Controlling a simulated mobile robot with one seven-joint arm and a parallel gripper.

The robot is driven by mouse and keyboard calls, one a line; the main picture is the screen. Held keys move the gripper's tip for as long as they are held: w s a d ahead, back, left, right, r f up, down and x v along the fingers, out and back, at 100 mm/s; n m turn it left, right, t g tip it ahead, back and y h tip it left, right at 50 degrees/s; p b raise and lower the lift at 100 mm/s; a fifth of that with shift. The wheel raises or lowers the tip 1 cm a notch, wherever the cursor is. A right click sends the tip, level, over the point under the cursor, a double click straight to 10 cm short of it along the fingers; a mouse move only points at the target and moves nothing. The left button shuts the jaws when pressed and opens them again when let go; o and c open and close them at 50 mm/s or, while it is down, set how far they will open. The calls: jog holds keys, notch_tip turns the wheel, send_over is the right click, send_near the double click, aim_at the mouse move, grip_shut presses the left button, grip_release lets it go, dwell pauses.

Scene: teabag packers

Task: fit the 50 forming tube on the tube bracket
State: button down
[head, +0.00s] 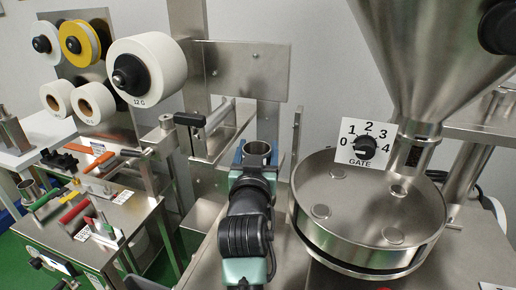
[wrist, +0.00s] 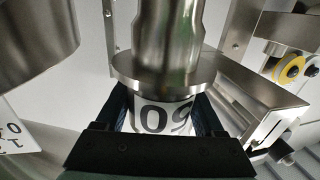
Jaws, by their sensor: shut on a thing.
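The forming tube (head: 258,149) is a short steel cylinder with an open top, upright in my gripper (head: 256,174) near the middle of the head view. In the wrist view, which looks upside down, my gripper (wrist: 163,108) is shut on the tube's white label (wrist: 160,118). The label's dark digits are inverted and partly cut off. A wide steel collar (wrist: 160,72) lies against the label, with more steel cylinder beyond it. I cannot tell whether the collar belongs to the tube or the bracket. I cannot make out the tube bracket clearly; my gripper and arm may hide it.
A round steel pan (head: 340,205) and hopper (head: 435,50) stand close on the right, with a gate dial plate (head: 365,148). A white roll (head: 150,68) and a black-handled bar (head: 190,120) are left. A bench with coloured handles (head: 90,230) is far left.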

jog(key=shift+f+b, duration=2.1)
jog(key=shift+f, duration=0.5)
grip_release()
notch_tip(320, 180, up, 19)
jog(key=p, duration=1.5)
